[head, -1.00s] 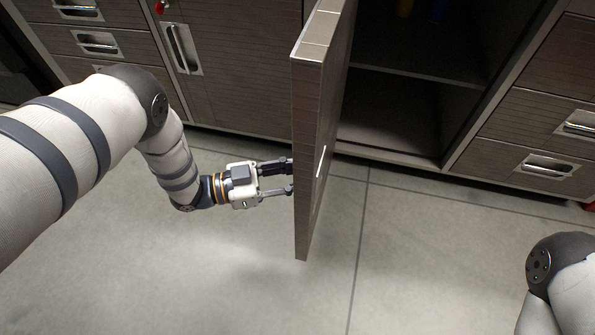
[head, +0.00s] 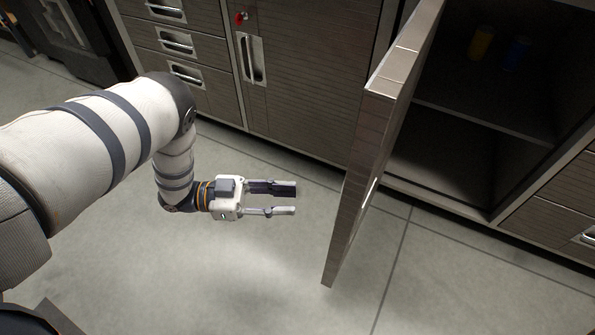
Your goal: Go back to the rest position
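My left gripper (head: 295,199) is in front of the cabinets, above the grey floor. Its two fingers are parallel and apart, with nothing between them. The open cabinet door (head: 365,165) stands to the right of the fingertips, with a visible gap between them. My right gripper and arm are not in view.
The open cabinet (head: 470,185) has a shelf (head: 480,118) with a yellow item (head: 481,43) and a blue item (head: 516,54) in shadow. A closed door (head: 310,75) with a red knob (head: 241,17) and drawers (head: 180,42) are at left. The floor (head: 270,280) is clear.

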